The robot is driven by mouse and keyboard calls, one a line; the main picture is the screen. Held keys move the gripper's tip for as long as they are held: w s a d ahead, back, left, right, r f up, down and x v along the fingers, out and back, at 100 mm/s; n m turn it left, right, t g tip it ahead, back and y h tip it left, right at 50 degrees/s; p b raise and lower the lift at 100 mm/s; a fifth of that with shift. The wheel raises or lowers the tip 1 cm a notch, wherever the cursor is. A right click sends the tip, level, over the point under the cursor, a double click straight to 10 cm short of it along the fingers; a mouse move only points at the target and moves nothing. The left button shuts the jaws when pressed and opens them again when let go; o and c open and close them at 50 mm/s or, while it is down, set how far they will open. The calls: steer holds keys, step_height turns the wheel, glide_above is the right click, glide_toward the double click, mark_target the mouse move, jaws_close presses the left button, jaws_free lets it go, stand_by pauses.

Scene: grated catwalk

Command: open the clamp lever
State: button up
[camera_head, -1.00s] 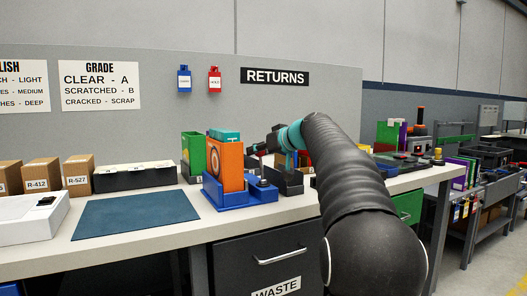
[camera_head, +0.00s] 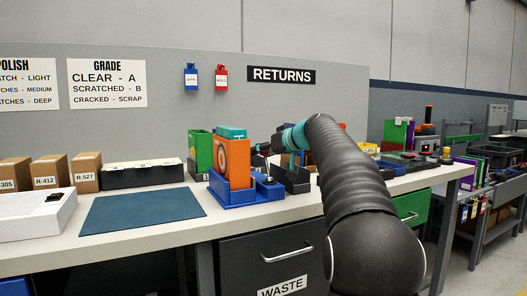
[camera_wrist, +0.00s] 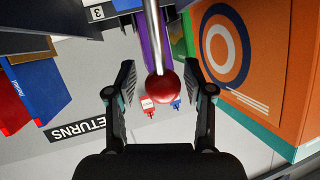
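The clamp lever shows in the wrist view as a bright metal rod ending in a red ball knob (camera_wrist: 168,86). My gripper (camera_wrist: 158,72) is open, with one finger on each side of the lever and a visible gap to both. In the head view, my gripper (camera_head: 262,148) is just right of an orange case (camera_head: 230,172) standing upright in a blue fixture (camera_head: 232,197). The orange case fills the right side of the wrist view (camera_wrist: 258,60). The lever's base is outside the wrist view, and the knob is hard to make out in the head view.
A dark blue mat (camera_head: 140,217) lies on the bench left of the fixture. A green case (camera_head: 200,152) stands behind the orange one. Dark bins (camera_head: 298,180) stand close on the right. Cardboard boxes (camera_head: 85,172) and a long black tray (camera_head: 142,175) line the back left.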

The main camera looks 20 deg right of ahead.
steer(key=shift+s+r, duration=0.15)
steer(key=shift+r, duration=0.1)
steer(key=shift+s+d+r, duration=0.1)
steer(key=shift+s, duration=0.2)
steer(key=v, duration=1.1)
